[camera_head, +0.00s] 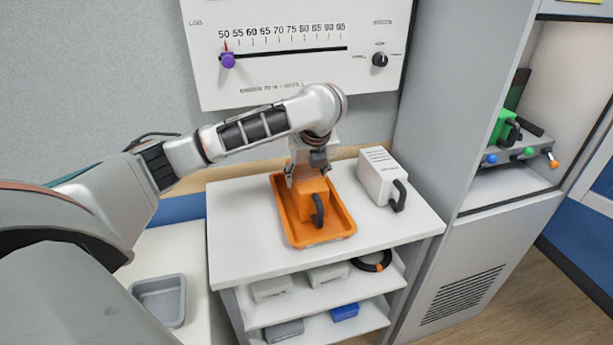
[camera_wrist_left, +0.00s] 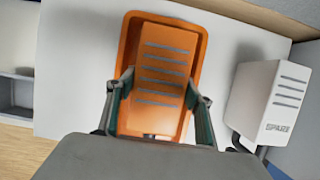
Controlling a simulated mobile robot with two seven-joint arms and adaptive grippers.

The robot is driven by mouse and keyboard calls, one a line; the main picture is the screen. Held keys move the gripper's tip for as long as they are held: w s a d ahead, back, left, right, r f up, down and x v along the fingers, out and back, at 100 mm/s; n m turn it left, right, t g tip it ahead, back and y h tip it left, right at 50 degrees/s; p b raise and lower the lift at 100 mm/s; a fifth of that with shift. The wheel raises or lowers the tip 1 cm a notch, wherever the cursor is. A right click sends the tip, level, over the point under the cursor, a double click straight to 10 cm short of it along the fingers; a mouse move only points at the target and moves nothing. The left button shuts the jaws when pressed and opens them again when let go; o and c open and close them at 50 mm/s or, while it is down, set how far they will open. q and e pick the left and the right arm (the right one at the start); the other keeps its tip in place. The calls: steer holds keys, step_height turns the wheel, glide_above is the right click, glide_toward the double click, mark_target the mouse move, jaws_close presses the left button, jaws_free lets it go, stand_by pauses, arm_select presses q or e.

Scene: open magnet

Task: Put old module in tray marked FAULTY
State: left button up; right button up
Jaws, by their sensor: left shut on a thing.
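The orange module (camera_head: 311,197) with a black handle stands in or just over the orange tray (camera_head: 341,226) on the white cart top. My left gripper (camera_head: 311,178) comes down from above and is shut on the module. In the left wrist view the module (camera_wrist_left: 162,65) has grey slots on top, and the gripper's fingers (camera_wrist_left: 158,95) press on its two sides. The tray (camera_wrist_left: 131,38) shows around it. I cannot tell whether the module touches the tray floor. No FAULTY label is readable. My right gripper is not in view.
A white module (camera_head: 377,175) marked SPARE in the left wrist view (camera_wrist_left: 268,105) stands right of the tray. A grey tray (camera_head: 158,297) lies at lower left. Shelves below hold several boxes. A cabinet with a green module (camera_head: 503,126) stands at right.

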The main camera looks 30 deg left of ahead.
arm_select(q)
steer(key=o, duration=1.5)
steer(key=shift+c, duration=0.2)
steer(key=shift+o, duration=0.2)
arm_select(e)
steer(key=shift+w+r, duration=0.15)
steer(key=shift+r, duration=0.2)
arm_select(q)
steer(key=p+v, duration=0.2)
steer(key=v, duration=0.4)
steer(key=shift+w+r+p, duration=0.1)
steer(key=shift+r+p, duration=0.2)
steer(key=shift+p, duration=0.05)
steer(key=p+v, duration=0.1)
steer(key=v, duration=0.3)
steer(key=shift+d+r, duration=0.15)
steer(key=shift+r, duration=0.15)
steer(key=shift+s+d+r, duration=0.15)
steer(key=shift+s+r, duration=0.15)
steer(key=shift+r, duration=0.1)
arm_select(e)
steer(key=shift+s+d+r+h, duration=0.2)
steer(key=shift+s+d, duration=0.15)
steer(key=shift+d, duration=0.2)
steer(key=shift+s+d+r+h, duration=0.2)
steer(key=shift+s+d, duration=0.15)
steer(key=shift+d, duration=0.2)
